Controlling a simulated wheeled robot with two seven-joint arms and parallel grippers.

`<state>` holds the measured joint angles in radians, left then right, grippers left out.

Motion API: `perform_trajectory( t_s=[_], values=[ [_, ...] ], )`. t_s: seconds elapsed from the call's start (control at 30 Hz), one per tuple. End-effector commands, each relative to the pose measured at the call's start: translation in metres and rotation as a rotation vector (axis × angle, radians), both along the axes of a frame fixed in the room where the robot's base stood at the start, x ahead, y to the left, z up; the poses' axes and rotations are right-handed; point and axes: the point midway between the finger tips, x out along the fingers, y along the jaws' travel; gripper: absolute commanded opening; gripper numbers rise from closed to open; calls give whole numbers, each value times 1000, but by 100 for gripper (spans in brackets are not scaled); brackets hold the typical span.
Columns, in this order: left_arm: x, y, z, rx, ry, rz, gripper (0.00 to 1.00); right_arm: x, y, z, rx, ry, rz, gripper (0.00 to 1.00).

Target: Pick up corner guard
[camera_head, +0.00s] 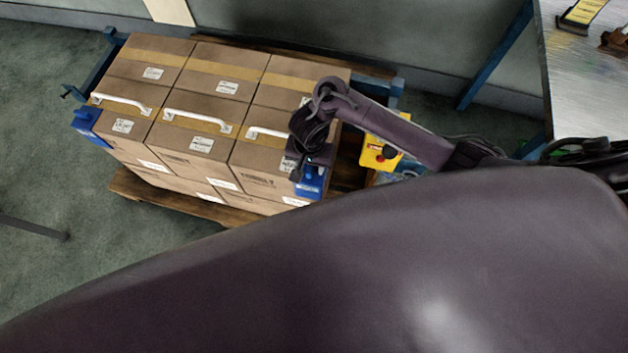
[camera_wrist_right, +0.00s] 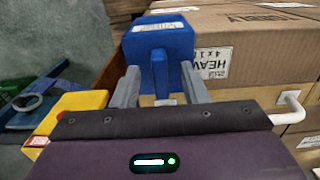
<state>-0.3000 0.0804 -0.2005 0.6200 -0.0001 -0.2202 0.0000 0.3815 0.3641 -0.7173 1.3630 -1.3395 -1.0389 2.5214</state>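A blue corner guard (camera_head: 310,181) sits at the right front corner of the stacked cartons in the head view. It also shows in the right wrist view (camera_wrist_right: 160,45), with a white label on top. My right gripper (camera_head: 304,160) is right at this guard. In the wrist view its two grey fingers (camera_wrist_right: 160,78) are spread apart, one on each side of the guard's narrower lower part, with gaps visible; whether the tips touch the guard is unclear. A second blue corner guard (camera_head: 87,121) sits at the left front corner of the cartons. My left gripper is not in view.
Cardboard cartons (camera_head: 190,143) with white handles stand on a wooden pallet (camera_head: 225,213). A yellow device (camera_head: 378,155) stands right of them, beside my right arm. A metal table (camera_head: 590,85) is at the upper right. Green floor is open at the left.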

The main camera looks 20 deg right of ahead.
Motion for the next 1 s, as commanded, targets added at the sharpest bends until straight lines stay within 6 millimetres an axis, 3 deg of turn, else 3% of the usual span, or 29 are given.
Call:
perform_trajectory(
  t_s=[0.23,0.53,1.0],
  values=[
    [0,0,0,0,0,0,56,0,0,-1,1,-1,0,40],
    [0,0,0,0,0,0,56,0,0,-1,1,-1,0,1],
    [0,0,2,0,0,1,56,-1,0,1,1,-1,0,0]
  ],
)
